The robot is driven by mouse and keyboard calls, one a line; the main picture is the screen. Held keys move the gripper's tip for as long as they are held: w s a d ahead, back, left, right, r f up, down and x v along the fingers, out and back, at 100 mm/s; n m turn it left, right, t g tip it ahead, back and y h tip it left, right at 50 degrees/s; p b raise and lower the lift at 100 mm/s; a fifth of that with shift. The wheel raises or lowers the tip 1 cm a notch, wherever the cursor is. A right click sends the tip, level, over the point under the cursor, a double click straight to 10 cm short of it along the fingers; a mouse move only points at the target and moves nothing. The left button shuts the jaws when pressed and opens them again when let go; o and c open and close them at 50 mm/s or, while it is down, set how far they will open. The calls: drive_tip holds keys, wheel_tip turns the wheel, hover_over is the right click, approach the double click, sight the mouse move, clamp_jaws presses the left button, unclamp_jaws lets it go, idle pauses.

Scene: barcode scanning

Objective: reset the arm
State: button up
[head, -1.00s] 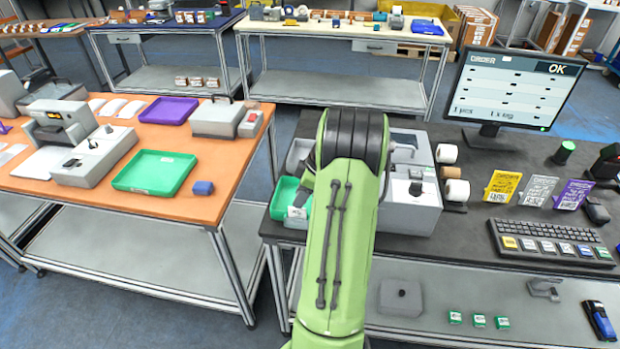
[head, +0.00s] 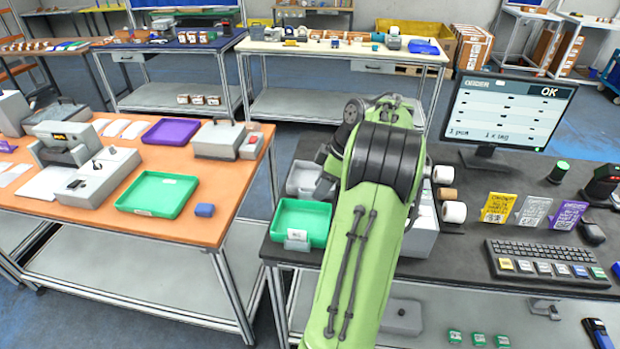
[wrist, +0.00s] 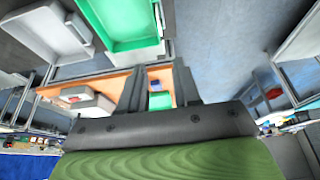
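My green arm rises from the bottom centre of the head view, bent at its black joint above the dark counter (head: 455,240). My gripper (wrist: 158,82) shows in the wrist view with its two dark fingers apart and nothing between them. In the head view the arm hides most of the gripper. A green tray (head: 300,222) with a small label stands at the counter's left edge, just left of the arm; a green tray also shows at the top of the wrist view (wrist: 128,25). A grey tray (head: 303,178) sits behind it.
A monitor (head: 512,110) reading OK, a keyboard (head: 546,262), label cards and paper rolls (head: 453,212) stand right of the arm. An orange table (head: 215,235) with a green tray (head: 158,194) and a purple tray (head: 172,131) is at left, across a gap.

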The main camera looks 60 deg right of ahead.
drive_tip(key=w+a+r, duration=0.3)
drive_tip(key=a, duration=0.4)
drive_tip(key=w+a+r+m+h, duration=0.1)
drive_tip(key=w+a+r, duration=0.1)
drive_tip(key=a, duration=0.4)
drive_tip(key=w+a+r, duration=0.3)
drive_tip(key=a, duration=0.4)
drive_tip(key=s+a+f+m+t, duration=0.1)
drive_tip(key=s+a+m, duration=0.2)
drive_tip(key=s+a, duration=1.1)
drive_tip(key=a, duration=0.3)
drive_tip(key=shift+s+a+f+m+t+h, duration=0.2)
drive_tip(key=shift+f+m+t+h, duration=0.1)
drive_tip(key=shift+h, duration=0.1)
